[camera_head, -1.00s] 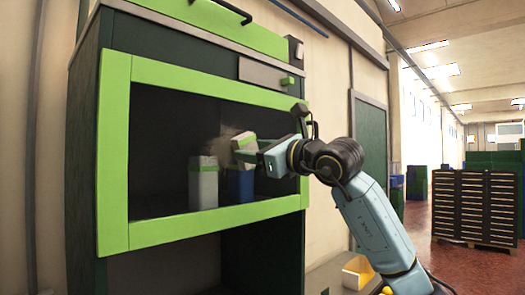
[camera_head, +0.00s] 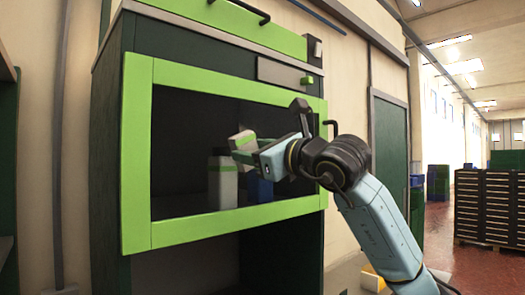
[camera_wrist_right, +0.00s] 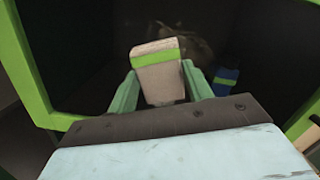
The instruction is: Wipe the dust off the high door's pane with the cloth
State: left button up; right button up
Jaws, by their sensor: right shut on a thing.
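The high door has a bright green frame (camera_head: 137,160) around a dark pane (camera_head: 180,125), and it is closed on the cabinet. My right gripper (camera_head: 246,151) is shut on the cloth (camera_head: 242,140), a cream block-like piece with a green stripe, in front of the pane. In the right wrist view the cloth (camera_wrist_right: 160,75) sits between the two green fingers. A brownish dust patch (camera_wrist_right: 197,48) shows just beyond it and to its right. I cannot tell whether the cloth touches the pane. In the head view no dust shows clearly. My left gripper is out of view.
Behind the pane stand a white container (camera_head: 222,186) and a blue one (camera_head: 262,190), partly hidden by my gripper. A black handle (camera_head: 250,10) sits on the green panel above. A dark rack (camera_head: 487,207) stands far right.

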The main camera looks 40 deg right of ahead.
aim_at(227, 139)
jog(key=shift+s+a, duration=0.15)
jog(key=shift+a, duration=1.25)
jog(key=shift+s+a, duration=0.1)
jog(key=shift+a, duration=1.25)
jog(key=shift+r+p, duration=0.75)
jog(key=shift+r, duration=0.25)
jog(key=shift+w+d+b, duration=0.1)
jog(key=shift+d+b, duration=0.3)
jog(key=shift+d, duration=0.4)
jog(key=shift+w+d+b, duration=0.2)
jog(key=shift+d+b, duration=0.3)
jog(key=shift+d, duration=1.7)
jog(key=d, duration=0.8)
jog(key=shift+w+d, duration=0.35)
